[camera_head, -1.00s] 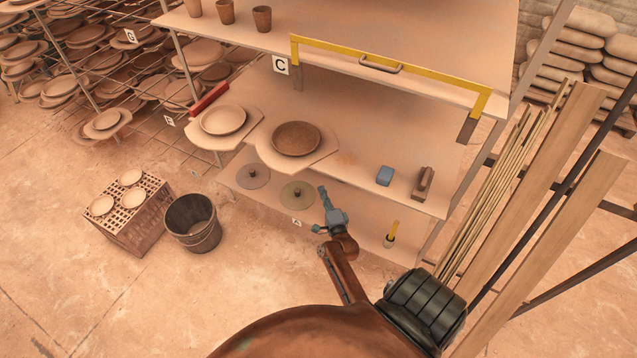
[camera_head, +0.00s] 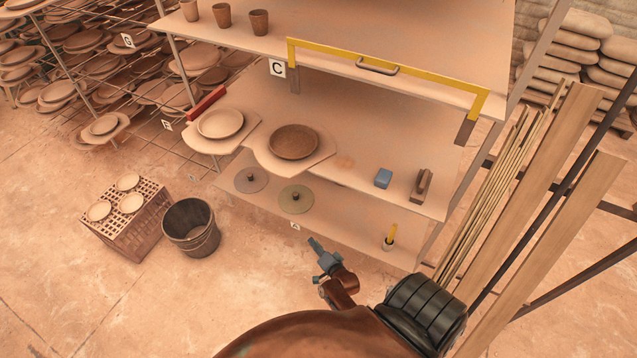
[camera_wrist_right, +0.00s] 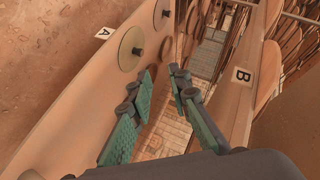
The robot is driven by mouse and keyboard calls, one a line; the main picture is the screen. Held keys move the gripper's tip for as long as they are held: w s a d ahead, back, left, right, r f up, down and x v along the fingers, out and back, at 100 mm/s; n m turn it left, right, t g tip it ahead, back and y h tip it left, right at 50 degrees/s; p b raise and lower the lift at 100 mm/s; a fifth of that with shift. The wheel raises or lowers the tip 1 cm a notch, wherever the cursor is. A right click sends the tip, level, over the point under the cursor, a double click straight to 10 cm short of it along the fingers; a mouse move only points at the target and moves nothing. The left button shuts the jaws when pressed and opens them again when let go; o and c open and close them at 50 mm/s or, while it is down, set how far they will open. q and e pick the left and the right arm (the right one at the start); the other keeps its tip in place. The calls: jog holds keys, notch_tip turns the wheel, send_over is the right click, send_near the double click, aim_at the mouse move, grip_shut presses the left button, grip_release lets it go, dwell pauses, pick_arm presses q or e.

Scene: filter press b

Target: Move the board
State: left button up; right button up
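Two pale boards stick out over the front edge of the middle shelf. The left board (camera_head: 207,145) carries a pale plate (camera_head: 220,124). The right board (camera_head: 275,164) carries a brown plate (camera_head: 293,142). My right gripper (camera_head: 312,243) is in front of the shelf unit, below and apart from both boards in the head view. In the right wrist view the right gripper (camera_wrist_right: 161,72) has its two fingers apart with nothing held between them. My left gripper is not in view.
The bottom shelf holds two round discs (camera_head: 296,198) and a small pot (camera_head: 388,243). A blue block (camera_head: 383,179) and a wooden tool (camera_head: 422,185) sit on the middle shelf. Planks (camera_head: 520,205) lean at right.

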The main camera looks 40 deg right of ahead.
jog(key=s+a+f+n+g+y, duration=0.2)
jog(key=s+a+f+n+g, duration=0.15)
jog(key=s+f, duration=0.6)
jog(key=s+a+f+n+g+y, duration=0.15)
jog(key=s+a+f+n, duration=0.35)
jog(key=s+f, duration=0.5)
jog(key=s+a+f+n+g, duration=0.1)
jog(key=s+f+n+g, duration=0.1)
jog(key=s, duration=0.6)
jog(key=s+a+f+n+g+b, duration=0.1)
jog(key=s+f+n, duration=0.3)
jog(key=s, duration=0.4)
jog(key=s+a+f+n+g, duration=0.1)
jog(key=s+f+n+g, duration=0.2)
jog(key=s, duration=0.5)
jog(key=shift+s+f+g, duration=0.2)
jog(key=shift+f+g, duration=0.2)
jog(key=shift+f, duration=0.4)
